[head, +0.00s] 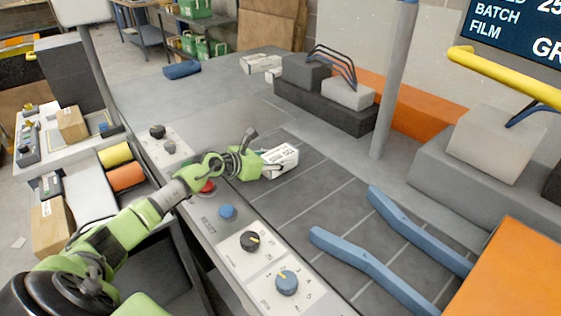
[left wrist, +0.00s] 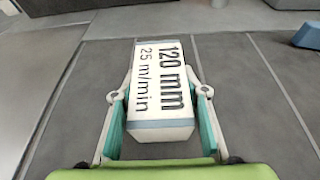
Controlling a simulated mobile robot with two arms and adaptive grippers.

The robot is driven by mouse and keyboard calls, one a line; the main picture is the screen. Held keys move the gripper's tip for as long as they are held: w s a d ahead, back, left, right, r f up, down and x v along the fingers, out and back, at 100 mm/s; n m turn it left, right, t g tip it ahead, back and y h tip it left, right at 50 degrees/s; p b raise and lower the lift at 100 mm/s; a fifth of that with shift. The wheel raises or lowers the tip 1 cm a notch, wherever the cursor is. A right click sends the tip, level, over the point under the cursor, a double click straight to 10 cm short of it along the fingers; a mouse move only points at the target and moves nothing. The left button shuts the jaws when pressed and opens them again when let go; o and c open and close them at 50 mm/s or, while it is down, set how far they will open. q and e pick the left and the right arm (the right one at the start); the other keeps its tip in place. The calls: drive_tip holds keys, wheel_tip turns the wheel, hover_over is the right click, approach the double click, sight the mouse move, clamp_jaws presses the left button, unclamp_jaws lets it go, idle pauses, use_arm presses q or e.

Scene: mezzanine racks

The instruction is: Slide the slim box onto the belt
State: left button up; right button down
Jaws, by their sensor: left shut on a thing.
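The slim box (head: 283,158) is white with black print. In the left wrist view the box (left wrist: 160,85) reads "120 mm 25 m/min" and lies lengthwise between the fingers. My left gripper (head: 262,163) is shut on its near end, one finger on each side. The belt (head: 310,195) is dark grey with pale cross lines. The box is over the belt's near-left part; I cannot tell whether its underside touches the surface. In the left wrist view the belt (left wrist: 250,100) shows around the box. My right gripper is not in view.
A control panel with a red button (head: 206,186), a blue button (head: 227,212) and knobs (head: 287,283) runs along the near edge. Blue guide rails (head: 370,270) stand on the belt at right. A grey post (head: 393,80) and dark blocks (head: 320,103) stand behind.

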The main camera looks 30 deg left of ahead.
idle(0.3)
use_arm(q)
drive_tip(key=o, duration=1.4)
drive_tip(key=shift+s, duration=0.1)
drive_tip(key=v, duration=1)
drive_tip(key=shift+s+a, duration=0.1)
drive_tip(key=shift+s, duration=0.2)
drive_tip(key=shift+s+a+r, duration=0.15)
drive_tip(key=shift+s+r, duration=0.2)
drive_tip(key=shift+s, duration=0.15)
